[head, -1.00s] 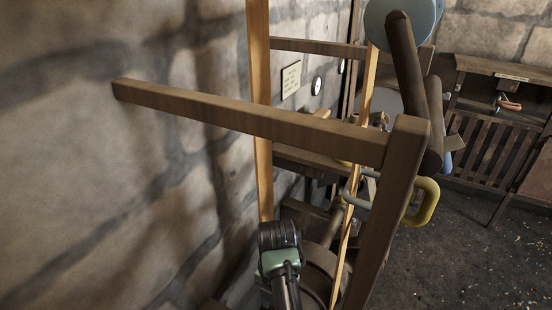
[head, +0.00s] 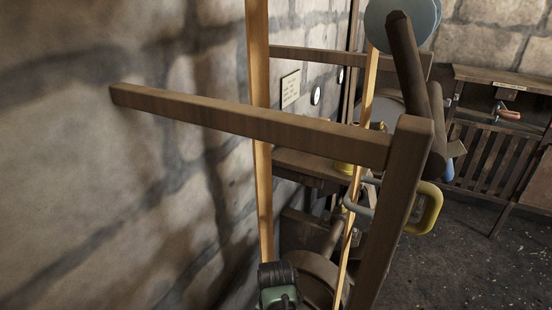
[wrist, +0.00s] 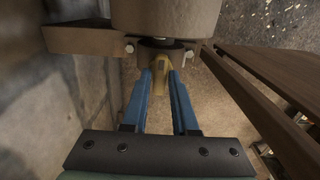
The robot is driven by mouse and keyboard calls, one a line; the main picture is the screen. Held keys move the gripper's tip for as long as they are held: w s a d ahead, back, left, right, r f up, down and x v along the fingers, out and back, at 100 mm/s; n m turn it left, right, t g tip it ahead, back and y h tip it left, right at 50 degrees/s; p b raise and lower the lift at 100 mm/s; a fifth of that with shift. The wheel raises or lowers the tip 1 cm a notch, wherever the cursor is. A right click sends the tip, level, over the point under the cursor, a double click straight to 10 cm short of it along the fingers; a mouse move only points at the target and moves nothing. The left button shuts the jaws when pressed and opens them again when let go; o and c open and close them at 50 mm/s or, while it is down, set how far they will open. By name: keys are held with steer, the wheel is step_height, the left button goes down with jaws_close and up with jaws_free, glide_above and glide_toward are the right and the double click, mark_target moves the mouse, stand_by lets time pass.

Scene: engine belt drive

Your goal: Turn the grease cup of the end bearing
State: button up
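In the wrist view my gripper (wrist: 164,76) has two blue fingers that stand apart, with a gap between them. A brass-yellow piece, seemingly the grease cup (wrist: 157,58), is at the fingertips, under the end bearing (wrist: 160,46). The bearing has a bolt on each side. I cannot tell whether the fingers press on the cup or only stand around it. In the head view only the green and black end of my arm shows at the bottom edge; the fingers, cup and bearing are not visible there.
A round wooden drum (wrist: 166,16) hangs close above the bearing. Stone wall (wrist: 40,100) is on the left and wooden rails (wrist: 265,95) on the right. In the head view, a wooden frame (head: 250,122) and tan belt strips (head: 258,60) stand around my arm. Open floor (head: 440,270) lies right.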

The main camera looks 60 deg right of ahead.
jaws_close()
